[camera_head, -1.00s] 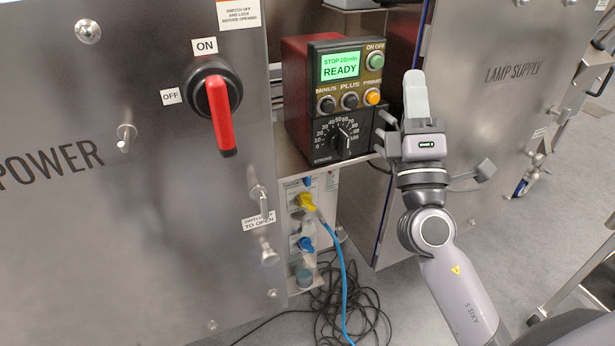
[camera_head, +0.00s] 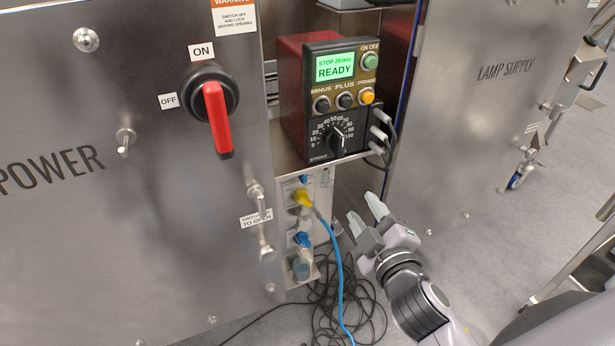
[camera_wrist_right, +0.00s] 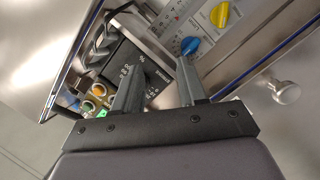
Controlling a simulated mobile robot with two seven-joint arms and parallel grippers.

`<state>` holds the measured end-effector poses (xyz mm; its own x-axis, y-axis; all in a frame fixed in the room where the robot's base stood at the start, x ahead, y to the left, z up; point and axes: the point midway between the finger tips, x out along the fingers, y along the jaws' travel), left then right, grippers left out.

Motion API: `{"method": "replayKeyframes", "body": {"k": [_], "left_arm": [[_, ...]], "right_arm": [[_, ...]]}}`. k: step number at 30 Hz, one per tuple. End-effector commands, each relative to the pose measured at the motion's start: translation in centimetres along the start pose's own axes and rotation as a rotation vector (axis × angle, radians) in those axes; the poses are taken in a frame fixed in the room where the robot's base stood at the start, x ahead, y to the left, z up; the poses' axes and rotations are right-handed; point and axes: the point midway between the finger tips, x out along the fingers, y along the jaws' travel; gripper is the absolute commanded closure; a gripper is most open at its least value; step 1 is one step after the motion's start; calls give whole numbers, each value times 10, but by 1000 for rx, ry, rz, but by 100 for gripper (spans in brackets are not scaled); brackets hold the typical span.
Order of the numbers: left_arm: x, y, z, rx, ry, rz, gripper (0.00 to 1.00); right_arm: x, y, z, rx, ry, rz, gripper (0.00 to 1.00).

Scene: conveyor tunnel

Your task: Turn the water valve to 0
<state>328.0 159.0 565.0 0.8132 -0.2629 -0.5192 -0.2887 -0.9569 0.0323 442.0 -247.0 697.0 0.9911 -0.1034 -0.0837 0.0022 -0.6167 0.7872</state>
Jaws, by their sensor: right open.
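A blue valve knob (camera_head: 302,240) and a yellow valve knob (camera_head: 303,197) sit on a light panel under the pump controller. My right gripper (camera_head: 366,214) is open and empty, to the right of the panel and apart from both knobs. In the right wrist view its fingers (camera_wrist_right: 158,78) point towards the controller and panel. My left gripper is out of view.
The pump controller (camera_head: 337,100) reads READY and stands on a shelf above the knobs. A blue hose (camera_head: 338,270) hangs in front of the panel, and black cables (camera_head: 345,305) lie on the floor. Metal cabinets with a red power switch (camera_head: 217,120) and LAMP SUPPLY lettering flank the gap.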

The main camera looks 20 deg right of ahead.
Motion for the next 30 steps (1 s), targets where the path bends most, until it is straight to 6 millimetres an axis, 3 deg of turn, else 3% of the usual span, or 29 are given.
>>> {"method": "replayKeyframes", "body": {"k": [1,6,15,20,30], "left_arm": [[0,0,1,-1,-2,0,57],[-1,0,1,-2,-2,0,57],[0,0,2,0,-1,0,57],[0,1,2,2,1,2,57],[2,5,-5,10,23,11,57]], "right_arm": [[-10,-21,8,82,-21,-72,58],[-35,-71,19,313,-77,-245,58],[-65,-130,26,688,-168,-429,58],[-32,-127,20,815,-129,-369,58],[57,-77,-12,882,70,-184,58]]}}
